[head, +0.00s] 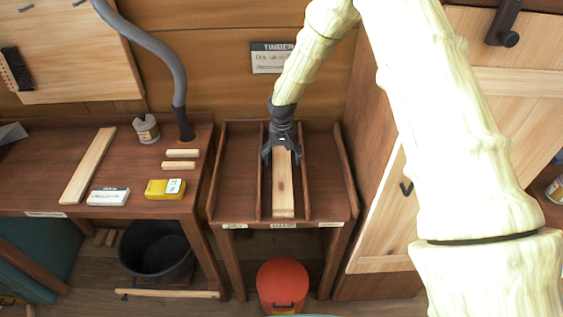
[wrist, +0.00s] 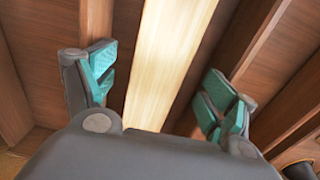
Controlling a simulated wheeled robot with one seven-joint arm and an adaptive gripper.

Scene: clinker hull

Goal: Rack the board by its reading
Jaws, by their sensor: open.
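A pale board (head: 283,185) lies lengthwise in the middle bay of the wooden rack (head: 237,165) in the head view. My gripper (head: 281,155) is above the far end of this board, its fingers apart. In the wrist view my gripper (wrist: 160,95) is open, with the board (wrist: 170,55) running between the teal finger pads and a gap on each side. A yellow meter (head: 165,189) with a small display lies on the left bench; its reading is too small to make out. The labels on the rack's front edge (head: 283,226) are not legible.
Another long board (head: 88,165) lies on the left bench (head: 130,160), with two short wood pieces (head: 180,160), a white card box (head: 108,197) and a jar (head: 146,129). The rack's left and right bays look empty. Dividers stand close on both sides of my gripper.

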